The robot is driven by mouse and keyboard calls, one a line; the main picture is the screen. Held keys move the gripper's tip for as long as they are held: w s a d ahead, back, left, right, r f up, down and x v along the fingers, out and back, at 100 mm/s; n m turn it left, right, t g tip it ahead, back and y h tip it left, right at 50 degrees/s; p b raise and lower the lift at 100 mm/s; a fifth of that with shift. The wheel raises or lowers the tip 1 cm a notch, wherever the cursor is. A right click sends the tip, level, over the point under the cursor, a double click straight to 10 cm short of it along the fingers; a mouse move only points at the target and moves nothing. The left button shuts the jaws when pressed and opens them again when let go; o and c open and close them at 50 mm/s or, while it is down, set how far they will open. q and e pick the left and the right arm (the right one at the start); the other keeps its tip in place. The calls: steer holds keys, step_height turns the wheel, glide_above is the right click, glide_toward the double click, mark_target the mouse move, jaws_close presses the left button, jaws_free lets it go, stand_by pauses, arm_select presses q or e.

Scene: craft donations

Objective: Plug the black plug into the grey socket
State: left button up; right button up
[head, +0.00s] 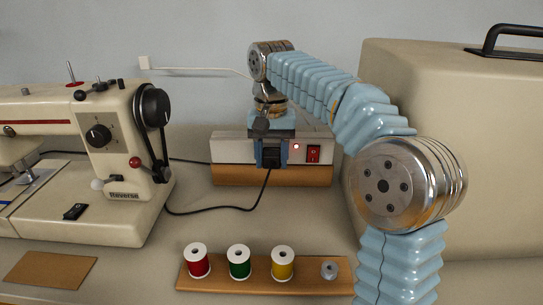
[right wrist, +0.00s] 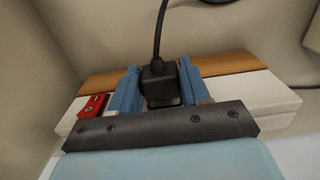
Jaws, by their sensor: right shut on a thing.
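The black plug (head: 271,157) is between the two blue fingers of my right gripper (head: 271,155), which is shut on it. Its cord runs down from it and off to the left. The plug is at the front face of a pale block (head: 232,149) on a wooden base. In the right wrist view the plug (right wrist: 159,82) shows between the fingers of my right gripper (right wrist: 157,85), cord upward. The grey socket is hidden behind the plug and fingers, so I cannot tell whether the plug is seated. My left gripper is not in view.
The block has a red switch (head: 313,153) and a small lit lamp (head: 295,147). A sewing machine (head: 125,185) stands left, a large beige case (head: 460,100) right. A wooden spool rack (head: 300,287) with red, green and yellow spools is in front.

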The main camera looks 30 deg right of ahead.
steer(key=shift+w+d, duration=0.3)
steer(key=shift+w, duration=0.15)
steer(key=o, duration=1)
steer(key=shift+r, duration=3.75)
